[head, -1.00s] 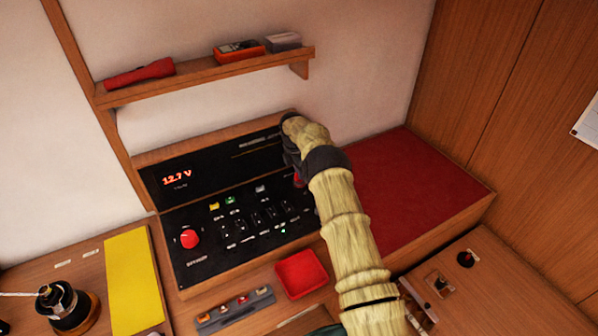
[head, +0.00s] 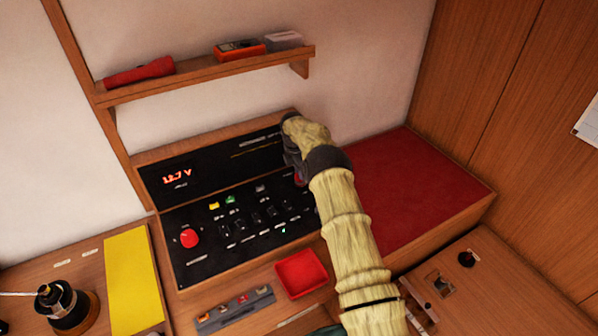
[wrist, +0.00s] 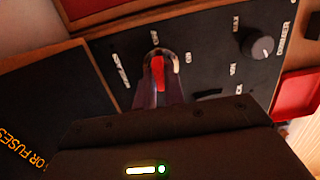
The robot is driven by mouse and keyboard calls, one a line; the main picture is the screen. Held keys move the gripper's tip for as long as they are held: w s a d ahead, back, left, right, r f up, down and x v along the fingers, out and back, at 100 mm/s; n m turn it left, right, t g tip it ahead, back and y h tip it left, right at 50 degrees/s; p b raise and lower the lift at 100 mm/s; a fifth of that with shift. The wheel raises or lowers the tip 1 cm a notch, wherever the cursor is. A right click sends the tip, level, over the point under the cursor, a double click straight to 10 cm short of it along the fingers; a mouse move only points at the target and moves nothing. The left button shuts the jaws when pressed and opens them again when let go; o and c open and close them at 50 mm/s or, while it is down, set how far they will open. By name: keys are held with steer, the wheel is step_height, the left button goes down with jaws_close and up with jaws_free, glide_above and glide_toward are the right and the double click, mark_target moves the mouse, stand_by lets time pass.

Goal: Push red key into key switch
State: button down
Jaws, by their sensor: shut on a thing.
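The red key (wrist: 158,75) stands upright between my fingertips in the wrist view. My gripper (wrist: 158,94) is shut on it. The key's far end is at the round metal key switch (wrist: 174,60) on the black panel; how deep it sits in the switch I cannot tell. In the head view my dark gripper (head: 293,160) is over the right end of the black panel (head: 205,255). A bit of red shows beside it there, and the arm and hand hide the switch.
A large red knob (head: 189,238) and small switches lie left of my gripper. A red tray (head: 301,273) and a fuse strip (head: 235,308) are in front of the panel. A shelf (head: 205,76) with a red flashlight (head: 139,73) hangs above. A red cushion (head: 420,190) is to the right.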

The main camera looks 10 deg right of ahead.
steer(key=shift+s+d+f, duration=0.1)
steer(key=shift+f, duration=0.1)
steer(key=c, duration=1.4)
jaws_free()
steer(key=shift+r, duration=0.1)
steer(key=shift+r+b, duration=0.2)
steer(key=shift+b, duration=0.1)
step_height(320, 180, up, 11)
steer(key=a+b, duration=0.1)
steer(key=b, duration=0.1)
steer(key=shift+s+a+r, duration=0.15)
steer(key=shift+s+a, duration=0.1)
steer(key=shift+a, duration=0.05)
